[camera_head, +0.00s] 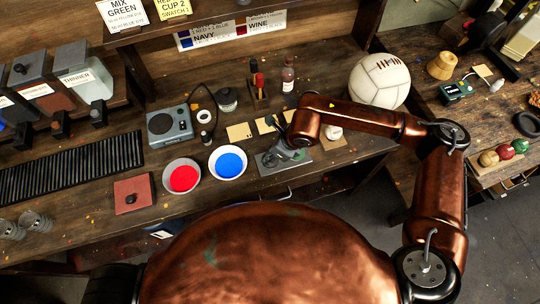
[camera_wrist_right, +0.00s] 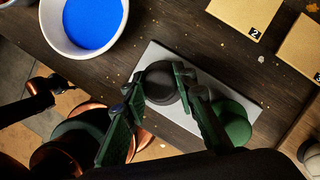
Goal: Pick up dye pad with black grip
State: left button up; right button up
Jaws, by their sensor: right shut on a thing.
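The dye pad with black grip (camera_wrist_right: 158,78) is a dark round piece on or just above a pale grey slab (camera_wrist_right: 152,54) in the right wrist view. My right gripper (camera_wrist_right: 163,90) has its two green-tinted fingers either side of this piece and is shut on it. A green round piece (camera_wrist_right: 234,122) sits beside the right finger, at the slab's other end. In the head view my right gripper (camera_head: 284,147) is over the slab (camera_head: 268,164) and hides most of the pad. I cannot tell whether the pad is clear of the slab. My left gripper is not in view.
A bowl of blue dye (camera_head: 230,163) stands just left of the slab, with a bowl of red dye (camera_head: 183,178) beyond it. Tan numbered cards (camera_head: 239,132) lie behind. A white ball (camera_head: 380,81) sits at the back right. The table's front edge is close to the slab.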

jog(key=shift+r, duration=0.55)
jog(key=s+r, duration=1.1)
jog(key=s, duration=0.3)
jog(key=shift+a+r, duration=0.25)
jog(key=shift+r, duration=0.15)
jog(key=o, duration=0.6)
jog(key=shift+c, duration=0.2)
jog(key=c, duration=0.4)
